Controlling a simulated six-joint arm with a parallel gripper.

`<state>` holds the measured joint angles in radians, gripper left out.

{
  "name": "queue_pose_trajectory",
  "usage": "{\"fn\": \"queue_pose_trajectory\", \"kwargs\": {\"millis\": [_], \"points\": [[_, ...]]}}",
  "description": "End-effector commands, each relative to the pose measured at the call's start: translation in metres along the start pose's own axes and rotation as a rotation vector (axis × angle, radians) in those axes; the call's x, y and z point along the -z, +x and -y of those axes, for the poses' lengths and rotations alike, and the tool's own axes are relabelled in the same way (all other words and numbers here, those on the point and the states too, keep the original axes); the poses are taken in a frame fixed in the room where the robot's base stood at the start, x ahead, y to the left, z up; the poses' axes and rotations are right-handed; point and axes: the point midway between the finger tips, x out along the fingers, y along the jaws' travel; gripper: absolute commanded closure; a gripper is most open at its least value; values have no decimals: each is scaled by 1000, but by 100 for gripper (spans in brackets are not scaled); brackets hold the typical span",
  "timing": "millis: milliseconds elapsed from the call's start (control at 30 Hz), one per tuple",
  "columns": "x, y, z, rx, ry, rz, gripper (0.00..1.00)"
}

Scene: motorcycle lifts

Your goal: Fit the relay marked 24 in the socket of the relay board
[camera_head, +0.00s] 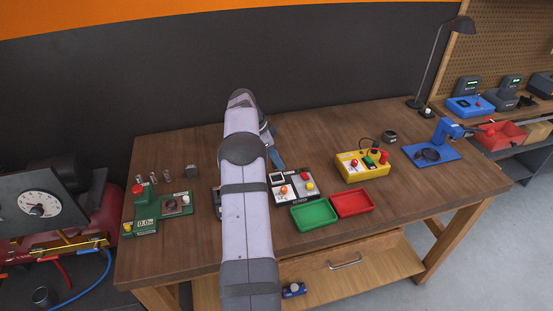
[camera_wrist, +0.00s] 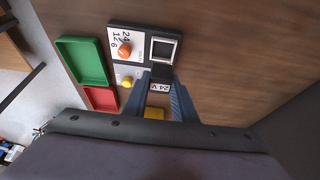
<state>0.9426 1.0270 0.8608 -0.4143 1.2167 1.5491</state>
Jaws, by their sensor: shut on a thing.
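The relay board (camera_wrist: 113,68) lies on the bench, with an empty-looking, white-framed dark socket (camera_wrist: 163,50), an orange knob and a yellow button. It also shows in the head view (camera_head: 292,198), just right of my arm. My gripper (camera_wrist: 161,82) is shut on a dark relay (camera_wrist: 160,73) with a white label reading 24 V. In the wrist view the relay appears just below the socket, between the blue fingers. Its height over the board I cannot tell. In the head view my arm hides most of the gripper, and I cannot make out the relay.
A green tray (camera_head: 313,214) and a red tray (camera_head: 352,203) lie at the bench's front, beside the board. A yellow control box (camera_head: 363,170) stands to the right. A green device (camera_head: 143,212) and small metal parts are left of my arm. Bare wood lies behind the board.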

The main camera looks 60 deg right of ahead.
Motion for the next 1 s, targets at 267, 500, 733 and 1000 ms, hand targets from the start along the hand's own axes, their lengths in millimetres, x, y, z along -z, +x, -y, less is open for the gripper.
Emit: {"fn": "queue_pose_trajectory", "kwargs": {"millis": [267, 500, 733, 1000], "points": [[-1, 2, 0, -2, 4, 1, 98], [-6, 13, 0, -3, 3, 1, 98], [-12, 28, 0, -2, 3, 1, 98], [-17, 40, 0, -1, 3, 1, 98]]}}
